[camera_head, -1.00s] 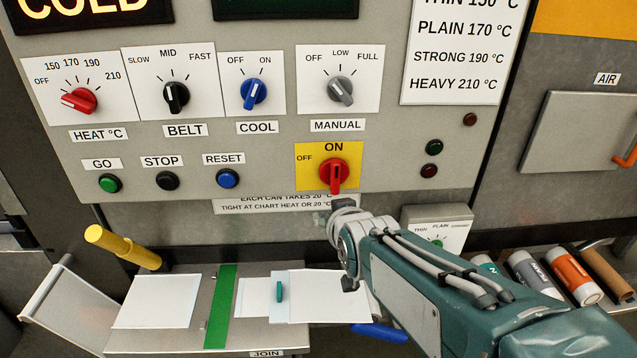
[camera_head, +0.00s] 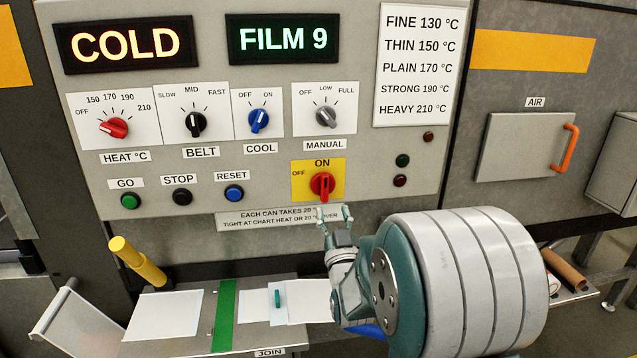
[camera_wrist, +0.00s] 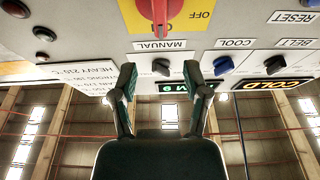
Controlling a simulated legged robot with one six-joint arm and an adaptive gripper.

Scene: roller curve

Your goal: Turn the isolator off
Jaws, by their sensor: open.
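The isolator is a red rotary handle (camera_head: 322,186) on a yellow plate (camera_head: 301,192) low on the grey control panel. The plate reads ON above the handle and OFF to its left. The handle stands upright, in line with ON. In the wrist view the red handle (camera_wrist: 161,14) shows upside down at the top edge, partly cut off, beyond my fingertips. My gripper (camera_head: 334,213) is open and empty, just below the yellow plate and apart from the handle. Its two fingers also show spread in the wrist view (camera_wrist: 157,78).
Heat (camera_head: 114,128), belt (camera_head: 195,123), cool (camera_head: 258,121) and manual (camera_head: 326,117) knobs sit above. Go (camera_head: 130,201), stop (camera_head: 182,197) and reset (camera_head: 234,193) buttons are left. A yellow handle (camera_head: 137,262) rises over the bench below. An orange-handled air door (camera_head: 530,145) is right.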

